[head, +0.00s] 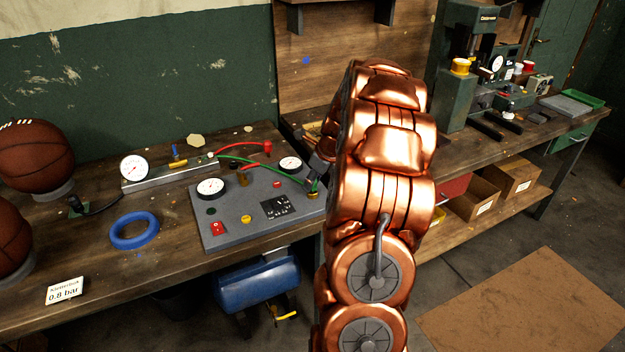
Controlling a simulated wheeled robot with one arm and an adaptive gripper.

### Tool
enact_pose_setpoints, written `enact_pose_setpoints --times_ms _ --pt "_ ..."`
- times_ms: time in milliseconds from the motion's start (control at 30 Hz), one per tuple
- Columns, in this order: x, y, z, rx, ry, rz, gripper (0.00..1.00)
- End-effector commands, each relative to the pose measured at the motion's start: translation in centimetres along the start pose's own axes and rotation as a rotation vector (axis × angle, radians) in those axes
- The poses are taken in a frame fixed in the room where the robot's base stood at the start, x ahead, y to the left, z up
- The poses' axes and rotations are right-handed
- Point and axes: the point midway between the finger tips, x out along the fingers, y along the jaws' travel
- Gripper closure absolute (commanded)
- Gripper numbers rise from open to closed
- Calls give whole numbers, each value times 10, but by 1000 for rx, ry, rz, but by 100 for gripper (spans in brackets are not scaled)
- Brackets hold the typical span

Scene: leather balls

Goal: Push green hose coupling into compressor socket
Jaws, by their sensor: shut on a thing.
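The green hose (262,163) arcs from the metal manifold rail (175,175) to the right rear corner of the grey compressor panel (235,228). My gripper (314,181) is partly hidden behind my copper-coloured arm. It is shut on the green hose coupling (313,188) at the hose's end, low over that corner. The socket under the coupling is hard to make out, and I cannot tell whether the coupling is seated in it or just above.
A red hose (235,147) ends in a red coupling on the bench behind the panel. Gauges (210,188), a blue ring (134,230) and leather balls (35,155) lie to the left. A blue tank (256,285) sits below the bench.

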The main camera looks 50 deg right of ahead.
Motion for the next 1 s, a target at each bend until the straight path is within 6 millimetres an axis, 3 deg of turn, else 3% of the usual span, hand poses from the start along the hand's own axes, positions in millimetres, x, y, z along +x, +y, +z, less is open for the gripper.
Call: enact_pose_setpoints --times_ms 300,333,600,1000 --pt "4 0 -2 1 0 0 100" --pt "4 0 -2 1 0 0 69" --pt "4 0 -2 0 0 -1 43" --pt "-3 -1 -1 0 -1 -3 43"
